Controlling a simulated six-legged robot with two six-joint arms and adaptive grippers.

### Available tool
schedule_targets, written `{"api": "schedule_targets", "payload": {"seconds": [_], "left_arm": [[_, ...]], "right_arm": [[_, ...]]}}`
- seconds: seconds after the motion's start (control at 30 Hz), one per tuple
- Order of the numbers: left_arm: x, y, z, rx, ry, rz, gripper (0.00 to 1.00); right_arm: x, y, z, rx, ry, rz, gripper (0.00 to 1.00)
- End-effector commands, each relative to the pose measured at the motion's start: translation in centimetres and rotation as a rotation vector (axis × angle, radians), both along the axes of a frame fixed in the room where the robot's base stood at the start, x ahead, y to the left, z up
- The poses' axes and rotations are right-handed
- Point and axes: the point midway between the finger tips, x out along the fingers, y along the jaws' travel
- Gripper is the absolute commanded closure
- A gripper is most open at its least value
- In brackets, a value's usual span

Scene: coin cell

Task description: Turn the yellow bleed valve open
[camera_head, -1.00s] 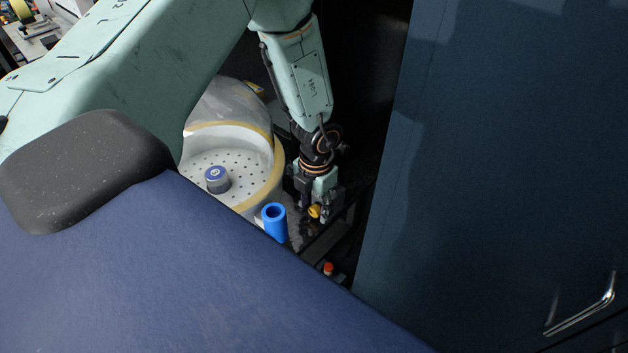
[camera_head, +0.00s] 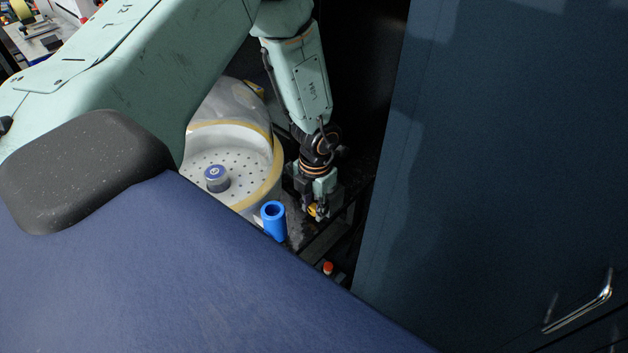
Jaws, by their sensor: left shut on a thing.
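The yellow bleed valve (camera_head: 312,210) is a small yellow piece low in the gap between the white perforated chamber and the dark blue cabinet. My left gripper (camera_head: 311,208) reaches down from above and is shut on the valve. Its fingers cover most of the yellow, so the angle of the valve cannot be told. My right gripper is not in view.
A blue open-topped cylinder (camera_head: 273,220) stands just left of the gripper. The white perforated chamber (camera_head: 236,165) holds a small capped jar (camera_head: 216,178). A red-topped piece (camera_head: 327,268) sits below. The blue cabinet (camera_head: 480,170) closes off the right.

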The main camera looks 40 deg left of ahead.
Motion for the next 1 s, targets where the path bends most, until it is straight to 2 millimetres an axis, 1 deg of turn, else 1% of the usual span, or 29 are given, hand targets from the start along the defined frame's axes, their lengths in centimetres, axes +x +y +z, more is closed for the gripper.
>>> {"api": "schedule_targets", "payload": {"seconds": [0.17, 0.5, 0.67, 0.83, 1.0], "left_arm": [[0.1, 0.0, 0.0, 0.005, -0.004, -0.001, 1.0], [0.1, 0.0, 0.2, 0.089, -0.005, -0.003, 1.0], [0.1, -0.2, 0.2, 0.133, -0.009, -0.005, 1.0], [0.1, -0.4, 0.0, 0.192, -0.015, -0.005, 1.0], [0.2, -0.6, -0.2, 0.273, -0.024, -0.008, 1.0]], "right_arm": [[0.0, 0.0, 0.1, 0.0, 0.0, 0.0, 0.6], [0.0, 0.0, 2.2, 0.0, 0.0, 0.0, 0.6], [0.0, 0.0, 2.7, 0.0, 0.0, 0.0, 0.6], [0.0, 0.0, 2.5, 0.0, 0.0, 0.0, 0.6], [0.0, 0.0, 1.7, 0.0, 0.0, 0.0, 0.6]]}}
